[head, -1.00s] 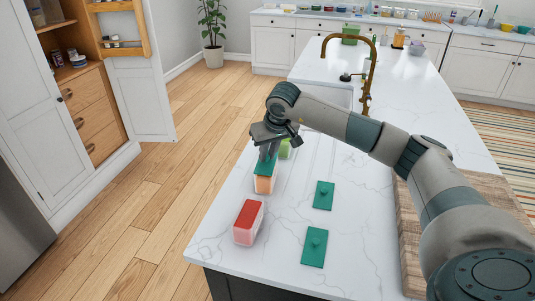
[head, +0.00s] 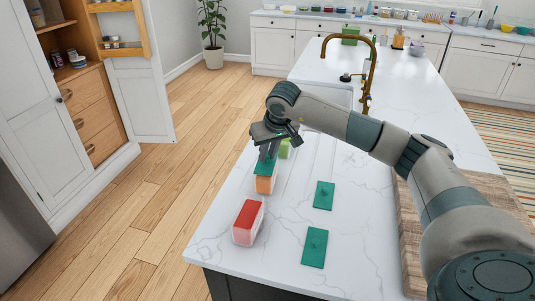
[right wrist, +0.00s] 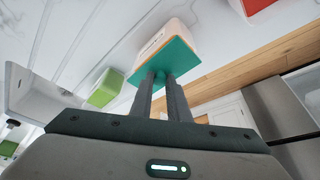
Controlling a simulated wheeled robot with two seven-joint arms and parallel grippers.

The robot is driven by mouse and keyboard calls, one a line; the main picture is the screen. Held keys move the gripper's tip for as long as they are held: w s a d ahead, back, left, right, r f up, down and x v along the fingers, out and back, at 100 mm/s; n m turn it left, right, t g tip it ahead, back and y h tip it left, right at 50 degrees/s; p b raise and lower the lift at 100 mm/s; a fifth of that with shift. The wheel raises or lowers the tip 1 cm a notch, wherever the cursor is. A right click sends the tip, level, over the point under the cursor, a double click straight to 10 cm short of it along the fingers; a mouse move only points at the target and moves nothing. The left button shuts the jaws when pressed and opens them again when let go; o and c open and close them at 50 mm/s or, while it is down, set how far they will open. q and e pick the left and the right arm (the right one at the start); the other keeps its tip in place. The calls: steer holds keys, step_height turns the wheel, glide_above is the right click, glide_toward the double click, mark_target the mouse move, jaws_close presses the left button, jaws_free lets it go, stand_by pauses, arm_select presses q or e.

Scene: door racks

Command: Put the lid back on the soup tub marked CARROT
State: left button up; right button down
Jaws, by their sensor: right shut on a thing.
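My right gripper (head: 267,153) is shut on a teal lid (head: 264,170). The lid sits over the top of the tub with orange soup (head: 264,185). In the right wrist view the gripper (right wrist: 160,80) holds the knob of the lid (right wrist: 190,62), which lies against the rim of the tub (right wrist: 165,36). I cannot tell whether it is fully seated. The tub has a small label too blurred to read. My left gripper is out of view.
A tub of red soup (head: 248,221) stands nearer, and a tub of green soup (head: 285,148) stands behind. Two more teal lids lie on the marble counter, one (head: 324,195) behind the other (head: 315,247). A wooden board (head: 405,240) is at right.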

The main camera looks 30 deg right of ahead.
steer(key=shift+f+b, duration=0.2)
steer(key=shift+b, duration=0.4)
stand_by(1.2)
stand_by(0.4)
steer(key=c, duration=1.6)
jaws_free()
steer(key=shift+o, duration=0.6)
steer(key=o, duration=0.4)
steer(key=shift+c, duration=0.2)
steer(key=shift+r, duration=0.2)
steer(key=shift+r+p, duration=1.6)
steer(key=shift+r, duration=1.75)
